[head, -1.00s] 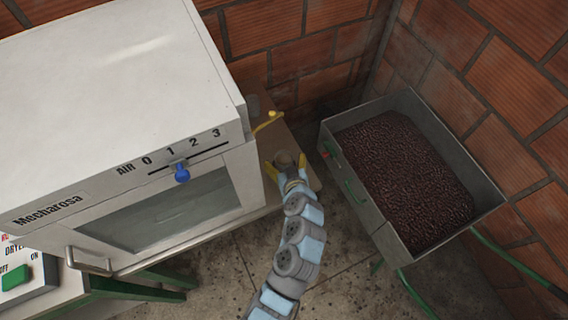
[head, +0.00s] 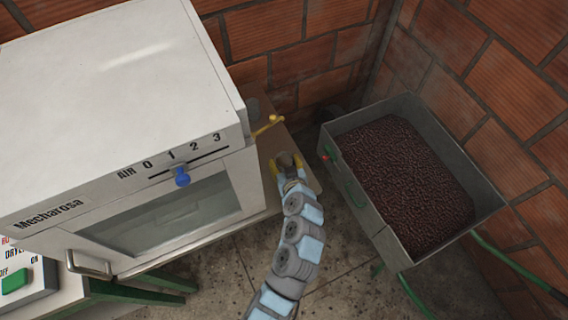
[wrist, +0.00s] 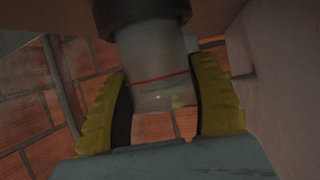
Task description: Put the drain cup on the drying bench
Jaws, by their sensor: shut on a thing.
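The drain cup (wrist: 160,75) is a clear, cylindrical cup with a red line around it and a dark ring at its upper end in the wrist view. My gripper (wrist: 160,105) is shut on it, one yellow finger on each side.
A metal bin of dark beans (head: 400,175) stands to the right. Brick walls close off the back. Open floor (head: 225,275) lies in front.

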